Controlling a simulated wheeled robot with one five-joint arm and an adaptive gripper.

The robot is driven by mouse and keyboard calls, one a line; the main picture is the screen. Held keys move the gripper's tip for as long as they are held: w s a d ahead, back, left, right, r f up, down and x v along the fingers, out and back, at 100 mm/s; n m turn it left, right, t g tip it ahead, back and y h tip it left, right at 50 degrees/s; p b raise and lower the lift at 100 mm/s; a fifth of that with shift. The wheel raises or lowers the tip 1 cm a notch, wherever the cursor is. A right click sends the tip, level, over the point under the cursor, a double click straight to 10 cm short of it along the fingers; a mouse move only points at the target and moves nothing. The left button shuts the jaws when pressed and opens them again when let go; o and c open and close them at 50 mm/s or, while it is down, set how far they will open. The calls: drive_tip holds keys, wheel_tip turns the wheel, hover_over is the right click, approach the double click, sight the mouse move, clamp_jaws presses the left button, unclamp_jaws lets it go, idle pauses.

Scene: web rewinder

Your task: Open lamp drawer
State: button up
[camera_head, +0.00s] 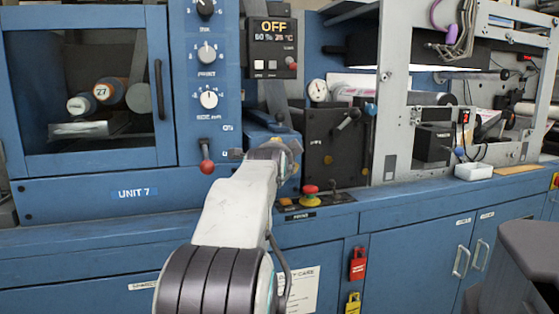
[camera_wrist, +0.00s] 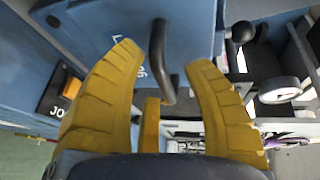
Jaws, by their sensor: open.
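A blue drawer front (camera_wrist: 100,22) with a partly hidden white label fills the upper part of the wrist view. Its dark curved bar handle (camera_wrist: 157,60) stands out from the face. My gripper (camera_wrist: 163,56) has yellow fingers, spread apart, with the handle between them in this view. I cannot tell whether either finger touches it. In the head view, a blue box-like front (camera_head: 262,134) shows just behind the end of my arm, which hides most of it and its handle. I cannot tell how far the drawer stands out.
A red-knobbed lever (camera_head: 206,166) is left of my gripper. A red and yellow button (camera_head: 309,190) sits on the ledge close by at the right. A dark panel (camera_head: 322,150) with levers stands right of the drawer. The display (camera_head: 274,40) above reads OFF.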

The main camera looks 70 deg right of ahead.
drive_tip(key=shift+o, duration=0.2)
clamp_jaws()
idle(0.3)
